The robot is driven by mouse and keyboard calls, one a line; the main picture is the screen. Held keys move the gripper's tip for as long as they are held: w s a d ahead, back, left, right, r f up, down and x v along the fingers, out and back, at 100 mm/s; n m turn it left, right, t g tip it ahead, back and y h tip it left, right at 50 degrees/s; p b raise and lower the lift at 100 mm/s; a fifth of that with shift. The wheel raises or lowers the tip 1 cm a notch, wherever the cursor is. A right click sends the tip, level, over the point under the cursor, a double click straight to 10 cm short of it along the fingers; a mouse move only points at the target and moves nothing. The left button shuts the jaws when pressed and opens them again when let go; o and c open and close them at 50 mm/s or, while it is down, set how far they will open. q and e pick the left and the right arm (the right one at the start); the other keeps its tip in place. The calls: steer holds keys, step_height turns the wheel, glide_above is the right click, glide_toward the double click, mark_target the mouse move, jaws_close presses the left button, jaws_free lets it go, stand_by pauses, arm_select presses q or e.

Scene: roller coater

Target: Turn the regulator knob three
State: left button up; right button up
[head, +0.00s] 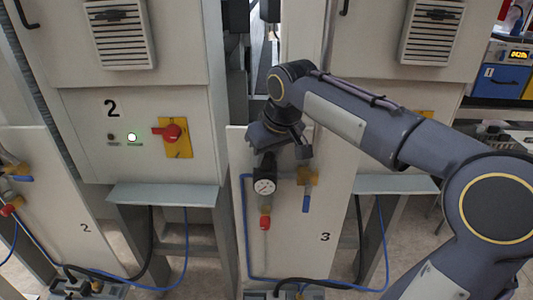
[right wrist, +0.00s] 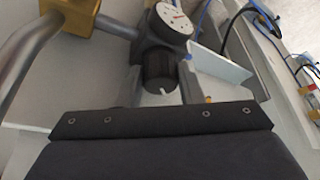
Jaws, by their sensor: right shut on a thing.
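Regulator three is on the white panel marked 3 (head: 325,237), with a round white gauge (head: 264,187) and a red part below it. Its black knob (right wrist: 159,72) has a white mark and shows in the right wrist view, between the two fingers of my right gripper (right wrist: 160,88). The right gripper (head: 268,150) comes down from above the regulator in the head view and is shut on the knob. In the head view the gripper mostly hides the knob. The gauge also shows in the right wrist view (right wrist: 174,19). My left gripper is not in view.
A yellow valve body with a blue lever (head: 306,203) sits right beside the regulator. Panel 2 (head: 84,228) stands at the left. A red switch on a yellow plate (head: 172,134) is on cabinet 2. A blue hose (head: 246,240) runs along panel 3.

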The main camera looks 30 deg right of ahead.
steer(key=shift+n, duration=0.4)
steer(key=o, duration=0.7)
stand_by(0.3)
